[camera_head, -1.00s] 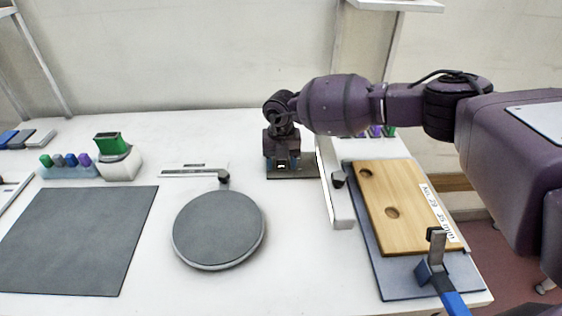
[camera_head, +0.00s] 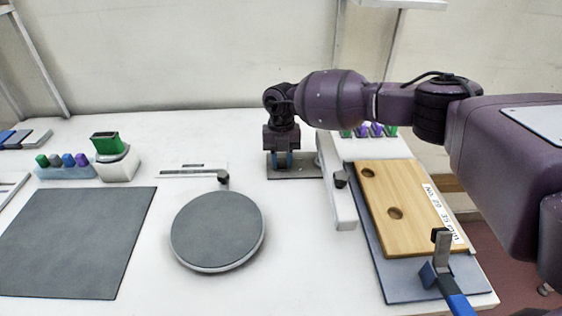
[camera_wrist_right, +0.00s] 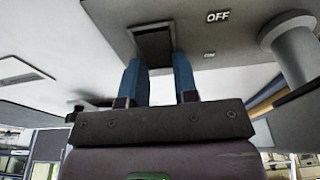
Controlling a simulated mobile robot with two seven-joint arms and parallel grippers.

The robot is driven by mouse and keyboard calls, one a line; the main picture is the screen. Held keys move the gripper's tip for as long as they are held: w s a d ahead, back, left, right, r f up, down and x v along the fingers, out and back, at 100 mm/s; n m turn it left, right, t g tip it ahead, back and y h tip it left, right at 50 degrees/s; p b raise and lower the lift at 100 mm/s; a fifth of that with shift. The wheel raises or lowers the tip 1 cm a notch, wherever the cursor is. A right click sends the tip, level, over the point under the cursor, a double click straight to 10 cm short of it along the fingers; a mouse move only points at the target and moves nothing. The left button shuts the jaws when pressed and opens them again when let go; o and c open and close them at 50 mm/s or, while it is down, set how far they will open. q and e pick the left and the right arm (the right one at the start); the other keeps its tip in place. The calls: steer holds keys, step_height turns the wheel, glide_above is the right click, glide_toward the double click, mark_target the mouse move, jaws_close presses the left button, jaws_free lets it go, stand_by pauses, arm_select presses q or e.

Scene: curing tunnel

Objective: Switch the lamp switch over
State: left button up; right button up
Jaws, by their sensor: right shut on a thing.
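The lamp switch plate (camera_head: 308,171) is a grey plate lying on the white bench near its back. In the right wrist view the plate (camera_wrist_right: 228,40) fills the top, with a white "OFF" label and a smaller label. The dark, block-like switch (camera_wrist_right: 153,42) stands out of it, left of the "OFF" label. My right gripper (camera_head: 281,160) points down over the plate. Its two blue fingers (camera_wrist_right: 158,62) have their tips at the switch, one on each side, shut on it. Part of the switch is hidden between the fingers. My left gripper is not in view.
A round grey disc (camera_head: 217,230) and a dark mat (camera_head: 75,240) lie left.

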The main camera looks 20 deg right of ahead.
mark_target(281, 158)
steer(key=o, duration=0.9)
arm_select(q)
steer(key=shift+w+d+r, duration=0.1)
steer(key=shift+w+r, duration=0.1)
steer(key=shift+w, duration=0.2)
arm_select(e)
steer(key=shift+w+r, duration=0.1)
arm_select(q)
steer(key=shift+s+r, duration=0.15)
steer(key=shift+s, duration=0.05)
arm_select(e)
steer(key=v, duration=1)
steer(key=shift+w+d+r, duration=0.15)
steer(key=shift+w+r, duration=0.1)
arm_select(q)
steer(key=shift+p, duration=0.3)
